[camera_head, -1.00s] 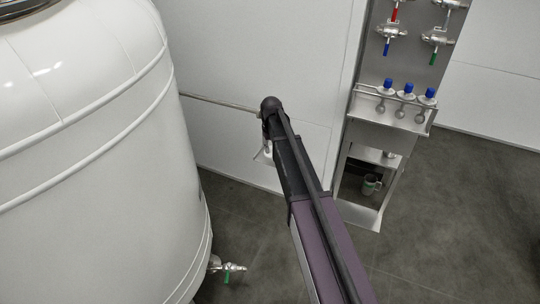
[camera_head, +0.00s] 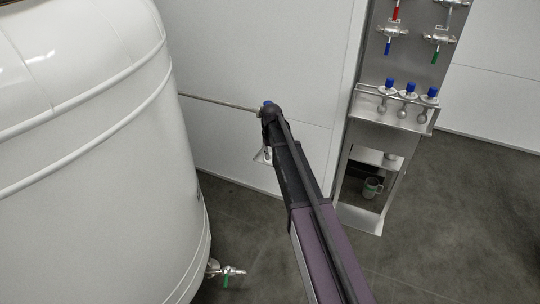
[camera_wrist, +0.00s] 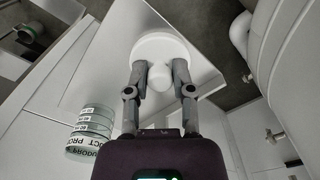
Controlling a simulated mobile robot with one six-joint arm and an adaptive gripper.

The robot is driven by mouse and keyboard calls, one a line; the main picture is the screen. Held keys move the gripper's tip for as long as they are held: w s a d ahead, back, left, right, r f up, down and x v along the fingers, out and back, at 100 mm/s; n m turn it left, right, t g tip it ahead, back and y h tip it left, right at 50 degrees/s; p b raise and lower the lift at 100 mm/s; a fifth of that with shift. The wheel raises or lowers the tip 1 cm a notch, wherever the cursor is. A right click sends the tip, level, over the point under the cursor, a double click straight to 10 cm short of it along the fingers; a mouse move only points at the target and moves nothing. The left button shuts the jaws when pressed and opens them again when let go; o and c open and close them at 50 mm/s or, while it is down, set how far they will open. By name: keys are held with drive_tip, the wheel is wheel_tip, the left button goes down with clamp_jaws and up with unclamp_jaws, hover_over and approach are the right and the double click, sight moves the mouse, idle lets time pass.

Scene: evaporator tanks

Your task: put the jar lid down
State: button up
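The jar lid (camera_wrist: 160,48) is a white round disc with a white knob (camera_wrist: 160,77), seen in the wrist view at the top middle. My gripper (camera_wrist: 160,72) has one finger on each side of the knob and appears shut on it. The lid is in front of a pale flat panel (camera_wrist: 108,45); I cannot tell whether it touches it. In the head view my arm hides the lid and most of the gripper. A round, banded green-and-white container with lettering (camera_wrist: 90,132) is at the lower left of the wrist view; I cannot tell whether it is the jar.
A large white tank (camera_head: 90,170) fills the left of the head view. A steel stand (camera_head: 395,125) with blue-capped bottles (camera_head: 410,90) and valves (camera_head: 390,32) is at the right. A mug (camera_head: 371,188) sits on its lower shelf. Open grey floor (camera_head: 470,220) lies to the right.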

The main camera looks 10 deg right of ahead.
sight(271, 153)
drive_tip(key=shift+o, duration=1.4)
drive_tip(key=shift+r, duration=0.15)
wheel_tip(271, 153, up, 12)
drive_tip(key=p, duration=1.2)
drive_tip(key=s+m, duration=0.1)
drive_tip(key=s, duration=2.8)
drive_tip(key=shift+s+a+m, duration=0.15)
drive_tip(key=shift+a+m, duration=0.05)
drive_tip(key=shift+m, duration=0.2)
